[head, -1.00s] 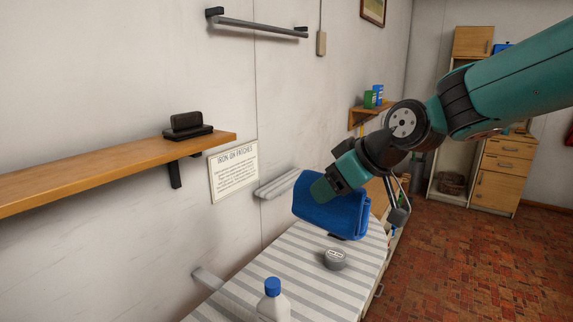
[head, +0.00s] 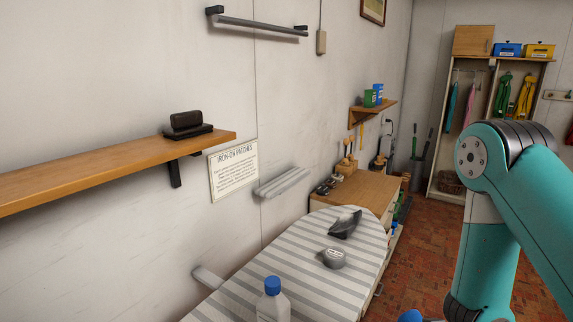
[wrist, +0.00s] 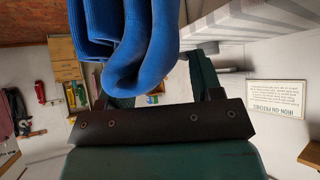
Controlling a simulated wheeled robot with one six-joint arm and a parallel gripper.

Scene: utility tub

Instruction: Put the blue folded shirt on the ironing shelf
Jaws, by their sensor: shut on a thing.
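The blue folded shirt (wrist: 145,45) hangs in folds between the fingers of my gripper (wrist: 160,85) in the wrist view. The gripper is shut on it. In the head view only a small blue piece of the shirt (head: 410,316) shows at the bottom edge, and the gripper is out of that frame. A long wooden wall shelf (head: 90,172) runs along the left wall, with a dark block-like object (head: 187,124) near its right end and bare wood to the left. No label shows which shelf is the ironing shelf.
Below is a striped ironing board (head: 310,290) with a dark iron (head: 345,224), a grey round item (head: 333,259) and a white bottle (head: 272,306). A patches sign (head: 233,170), a metal bracket (head: 283,182) and a bar (head: 258,25) are on the wall. A small shelf (head: 374,111) holds tins.

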